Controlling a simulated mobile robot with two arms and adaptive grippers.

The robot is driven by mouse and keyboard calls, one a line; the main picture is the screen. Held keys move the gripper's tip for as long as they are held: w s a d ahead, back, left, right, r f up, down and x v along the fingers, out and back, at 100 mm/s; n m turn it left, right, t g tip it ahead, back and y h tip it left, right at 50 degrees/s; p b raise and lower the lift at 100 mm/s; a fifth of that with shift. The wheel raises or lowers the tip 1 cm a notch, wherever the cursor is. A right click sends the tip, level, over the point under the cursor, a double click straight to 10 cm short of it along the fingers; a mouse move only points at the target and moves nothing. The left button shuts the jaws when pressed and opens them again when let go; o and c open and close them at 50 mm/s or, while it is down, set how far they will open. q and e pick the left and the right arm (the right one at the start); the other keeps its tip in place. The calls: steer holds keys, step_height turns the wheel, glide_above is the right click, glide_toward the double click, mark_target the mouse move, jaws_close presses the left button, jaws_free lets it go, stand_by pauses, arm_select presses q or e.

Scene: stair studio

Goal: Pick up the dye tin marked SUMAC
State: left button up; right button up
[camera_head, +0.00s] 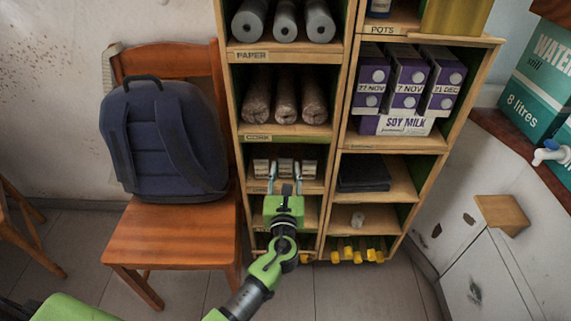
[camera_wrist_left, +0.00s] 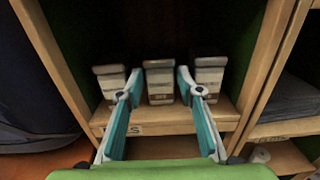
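Three small pale tins stand in a row in a shelf compartment: a left tin (camera_wrist_left: 111,83), a middle tin (camera_wrist_left: 159,85) and a right tin (camera_wrist_left: 208,80). Their labels are too small to read, so I cannot tell which is SUMAC. My left gripper (camera_head: 285,183) reaches the front of this compartment. In the left wrist view its fingers (camera_wrist_left: 159,88) are open, with one fingertip on each side of the middle tin and narrow gaps visible. The tins also show in the head view, including the middle one (camera_head: 285,167). My right gripper is not in view.
The wooden shelf unit (camera_head: 334,130) has side walls and a board above the tins. Cork rolls (camera_head: 285,101) lie above; dark folded cloth (camera_head: 363,173) lies in the right-hand compartment. A chair (camera_head: 165,235) with a blue backpack (camera_head: 163,140) stands close at the left.

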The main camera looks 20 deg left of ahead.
mark_target(285, 165)
arm_select(q)
steer(key=shift+f+b+x, duration=0.2)
steer(key=shift+b+x, duration=0.1)
steer(key=shift+x, duration=1.45)
steer(key=c, duration=0.9)
steer(key=shift+o, duration=0.2)
steer(key=shift+r, duration=0.1)
